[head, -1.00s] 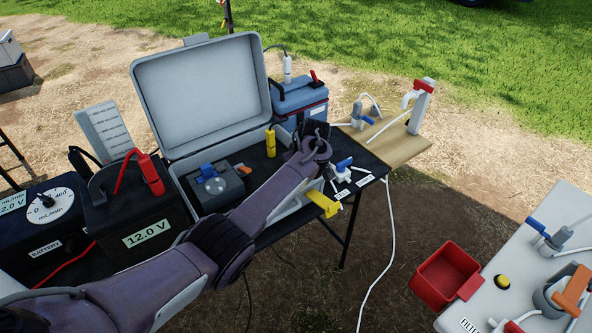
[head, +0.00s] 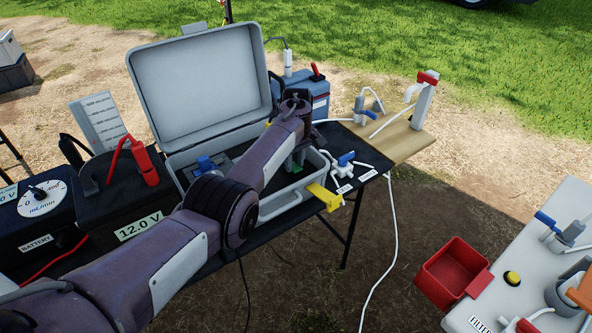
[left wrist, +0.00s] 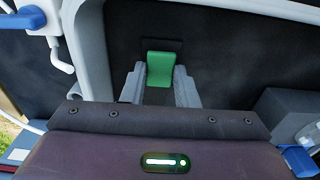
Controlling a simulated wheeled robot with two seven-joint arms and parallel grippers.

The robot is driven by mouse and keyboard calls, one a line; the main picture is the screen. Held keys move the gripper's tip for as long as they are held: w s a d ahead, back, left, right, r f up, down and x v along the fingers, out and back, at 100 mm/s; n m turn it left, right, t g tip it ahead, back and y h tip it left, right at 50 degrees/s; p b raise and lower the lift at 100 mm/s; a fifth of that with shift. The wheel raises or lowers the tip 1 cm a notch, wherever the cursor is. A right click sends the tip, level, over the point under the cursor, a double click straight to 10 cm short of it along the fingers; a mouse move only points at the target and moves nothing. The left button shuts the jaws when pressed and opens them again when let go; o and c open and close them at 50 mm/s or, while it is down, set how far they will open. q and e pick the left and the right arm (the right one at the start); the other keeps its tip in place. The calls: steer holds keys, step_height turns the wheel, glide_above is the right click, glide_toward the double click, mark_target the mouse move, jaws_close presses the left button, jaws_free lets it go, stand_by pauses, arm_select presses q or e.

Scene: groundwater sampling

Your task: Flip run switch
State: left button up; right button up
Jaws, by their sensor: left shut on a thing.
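The green run switch (left wrist: 160,68) stands up from a dark panel in the left wrist view. My left gripper (left wrist: 159,88) has one grey finger on each side of it and is shut on it. In the head view, my left gripper (head: 297,158) reaches down into the right part of the open grey case (head: 265,207). A small bit of green shows there by the fingers, and my arm hides much of the case's inside. My right gripper is not in view.
The case's raised lid (head: 200,85) stands behind my arm. A blue box (head: 318,95) is behind the gripper, and a blue-handled valve (head: 345,160) is to its right. A black battery (head: 110,195) stands at left. A red bin (head: 450,270) is at lower right.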

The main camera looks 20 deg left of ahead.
mark_target(294, 166)
arm_select(q)
steer(key=shift+w+a+r, duration=0.1)
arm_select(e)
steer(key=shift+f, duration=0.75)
arm_select(q)
steer(key=o, duration=1)
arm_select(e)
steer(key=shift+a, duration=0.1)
arm_select(q)
step_height(294, 166, up, 8)
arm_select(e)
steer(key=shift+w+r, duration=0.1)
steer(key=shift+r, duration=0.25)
arm_select(q)
steer(key=shift+f, duration=0.25)
